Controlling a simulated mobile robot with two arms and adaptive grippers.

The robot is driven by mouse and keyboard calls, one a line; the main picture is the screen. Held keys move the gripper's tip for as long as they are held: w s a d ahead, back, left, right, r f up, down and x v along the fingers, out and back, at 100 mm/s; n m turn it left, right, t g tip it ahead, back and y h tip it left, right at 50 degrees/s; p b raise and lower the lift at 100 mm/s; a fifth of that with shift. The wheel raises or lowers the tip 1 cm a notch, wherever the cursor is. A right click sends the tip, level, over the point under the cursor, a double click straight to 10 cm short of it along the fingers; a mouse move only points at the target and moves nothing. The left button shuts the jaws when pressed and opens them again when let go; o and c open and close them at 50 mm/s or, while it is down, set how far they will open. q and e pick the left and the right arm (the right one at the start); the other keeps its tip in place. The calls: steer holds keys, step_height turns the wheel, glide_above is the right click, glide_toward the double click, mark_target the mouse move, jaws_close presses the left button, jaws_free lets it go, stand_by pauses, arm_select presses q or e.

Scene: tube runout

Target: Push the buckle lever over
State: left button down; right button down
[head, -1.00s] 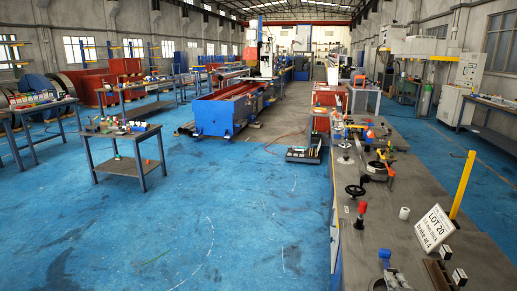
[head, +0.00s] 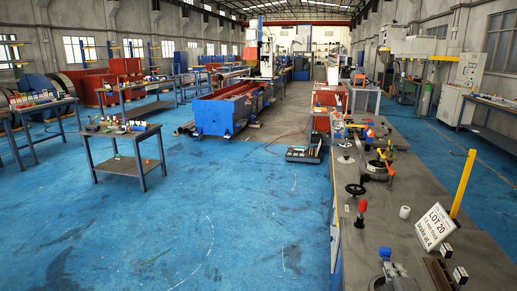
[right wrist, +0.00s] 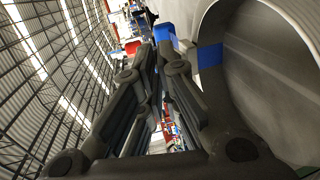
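A short upright lever with a red grip (head: 362,206) stands on the grey bench top (head: 410,180), near its left edge. I cannot tell whether it is the buckle lever; no other part is clearly one. In the right wrist view my right gripper (right wrist: 157,50) has its dark fingers close together at the tips, with nothing seen between them. A large grey rounded body with a blue band (right wrist: 210,57) fills the right side of that view, beside the fingers. I cannot make out the gripper for sure in the head view. My left gripper is not in view.
A black handwheel (head: 355,190), a small white cylinder (head: 404,212), a LOT 20 sign (head: 434,228) and a yellow post (head: 463,184) stand on the bench. Grey-blue hardware (head: 393,272) is cut off at the bottom edge. The blue floor (head: 220,210) left of the bench is open.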

steer(key=shift+s+f, duration=0.2)
steer(key=shift+f, duration=0.1)
steer(key=shift+s+a+f+p, duration=0.15)
steer(key=shift+s+p, duration=0.1)
steer(key=shift+s, duration=0.3)
steer(key=shift+s+a+p, duration=0.15)
steer(key=shift+s+p, duration=0.15)
steer(key=shift+s, duration=0.25)
steer(key=shift+s+a+f+p, duration=0.15)
steer(key=shift+s+p, duration=0.1)
steer(key=shift+s, duration=0.3)
steer(key=shift+s+r, duration=0.1)
steer(key=shift+r, duration=0.05)
steer(key=v, duration=1.2)
steer(key=shift+r, duration=0.1)
steer(key=shift+a, duration=0.15)
